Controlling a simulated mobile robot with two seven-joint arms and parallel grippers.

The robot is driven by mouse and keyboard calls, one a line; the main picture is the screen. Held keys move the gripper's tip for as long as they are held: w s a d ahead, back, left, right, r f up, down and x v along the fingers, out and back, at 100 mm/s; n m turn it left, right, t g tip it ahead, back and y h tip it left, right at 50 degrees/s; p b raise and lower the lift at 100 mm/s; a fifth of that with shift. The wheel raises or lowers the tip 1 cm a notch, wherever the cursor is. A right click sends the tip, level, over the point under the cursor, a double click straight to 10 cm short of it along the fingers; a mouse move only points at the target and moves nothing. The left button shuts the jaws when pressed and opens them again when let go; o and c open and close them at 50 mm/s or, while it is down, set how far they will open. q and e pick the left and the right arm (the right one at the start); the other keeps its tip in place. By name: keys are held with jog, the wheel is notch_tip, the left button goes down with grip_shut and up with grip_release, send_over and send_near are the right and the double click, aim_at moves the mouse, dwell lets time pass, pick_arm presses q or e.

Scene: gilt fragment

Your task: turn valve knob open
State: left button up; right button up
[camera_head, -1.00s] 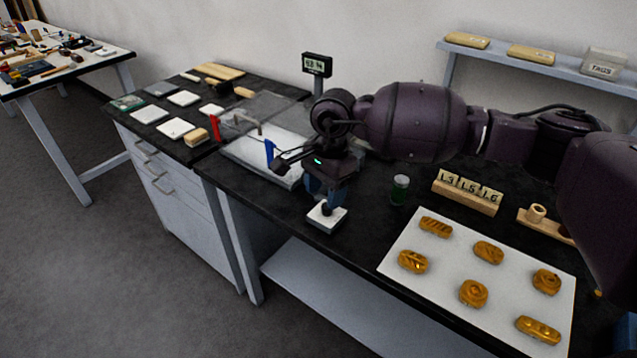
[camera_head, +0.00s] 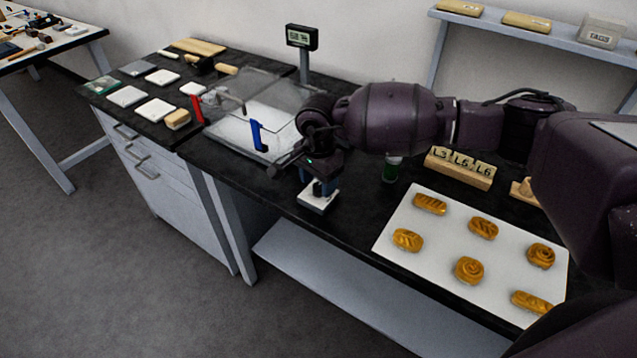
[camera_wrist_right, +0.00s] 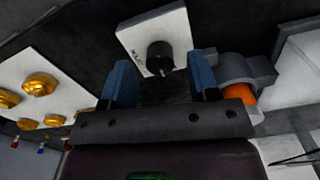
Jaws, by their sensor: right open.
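A black round knob (camera_wrist_right: 160,57) sits on a small white plate (camera_wrist_right: 151,38) with dark lettering too small to read. In the head view the white plate (camera_head: 316,203) lies near the front edge of the black bench, and the knob is partly hidden by my gripper. My right gripper (camera_head: 318,183) is just above the plate, pointing down. In the wrist view my right gripper (camera_wrist_right: 161,80) is open, its blue fingers apart, with the knob between and slightly beyond the tips. I cannot tell whether either finger touches it. My left gripper is not in view.
A clear-lidded tray with a red handle (camera_head: 197,110) and a blue handle (camera_head: 256,135) stands left of my gripper. A small display (camera_head: 301,38) stands behind.

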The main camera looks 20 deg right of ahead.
jog(key=shift+f, duration=0.6)
jog(key=c, duration=0.9)
